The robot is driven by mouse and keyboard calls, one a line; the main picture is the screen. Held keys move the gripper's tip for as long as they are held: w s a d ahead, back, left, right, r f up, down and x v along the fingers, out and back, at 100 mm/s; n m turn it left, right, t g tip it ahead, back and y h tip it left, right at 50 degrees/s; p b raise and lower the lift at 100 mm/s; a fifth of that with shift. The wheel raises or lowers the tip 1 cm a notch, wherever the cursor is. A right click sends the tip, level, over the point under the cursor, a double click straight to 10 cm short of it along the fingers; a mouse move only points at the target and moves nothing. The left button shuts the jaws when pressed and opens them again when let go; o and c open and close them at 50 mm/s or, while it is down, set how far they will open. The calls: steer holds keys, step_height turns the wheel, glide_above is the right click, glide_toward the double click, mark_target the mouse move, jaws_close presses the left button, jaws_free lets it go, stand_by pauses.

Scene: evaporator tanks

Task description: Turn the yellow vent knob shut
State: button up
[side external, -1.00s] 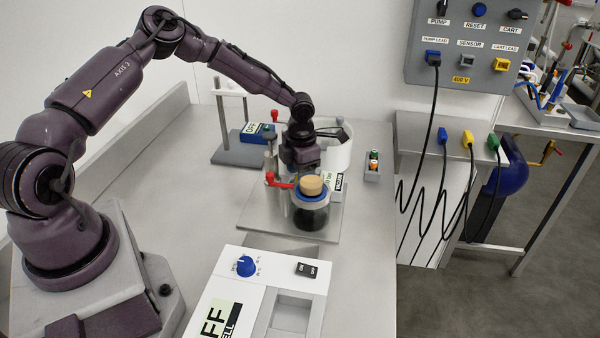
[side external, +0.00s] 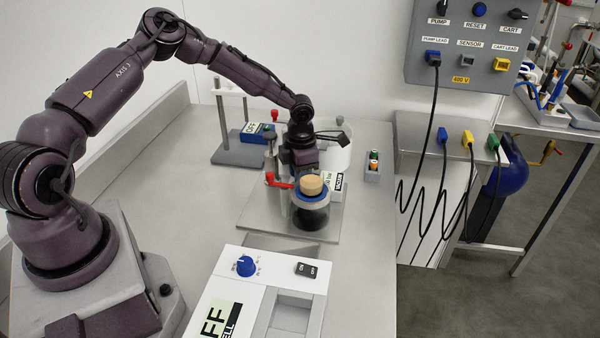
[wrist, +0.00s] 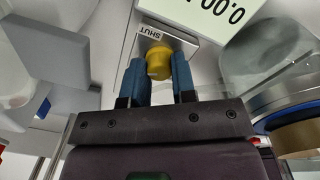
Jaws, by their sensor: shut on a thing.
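The yellow vent knob (wrist: 160,63) sits between the two blue fingers of my gripper (wrist: 157,76) in the wrist view. The fingers are shut on its sides. A plate (wrist: 172,42) lettered SHUT lies just beyond the knob. The knob's pointer or mark is not visible, so its angle cannot be told. In the side external view my gripper (side external: 303,162) points down behind a glass jar (side external: 312,217) with a cork-coloured stopper. The knob and fingertips are hidden there.
A display reading 0.00 (wrist: 212,12) stands close to the knob. The glass jar and a red-handled valve (side external: 279,181) are close in front of my gripper. A white tub (side external: 332,155) stands behind it. A small rack (side external: 373,166) is to the right.

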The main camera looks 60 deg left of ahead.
steer(key=shift+r+m, duration=0.1)
steer(key=shift+m, duration=2.3)
steer(key=o, duration=0.9)
step_height(320, 180, up, 13)
steer(key=shift+s+d+f, duration=0.1)
steer(key=shift+s+d, duration=0.05)
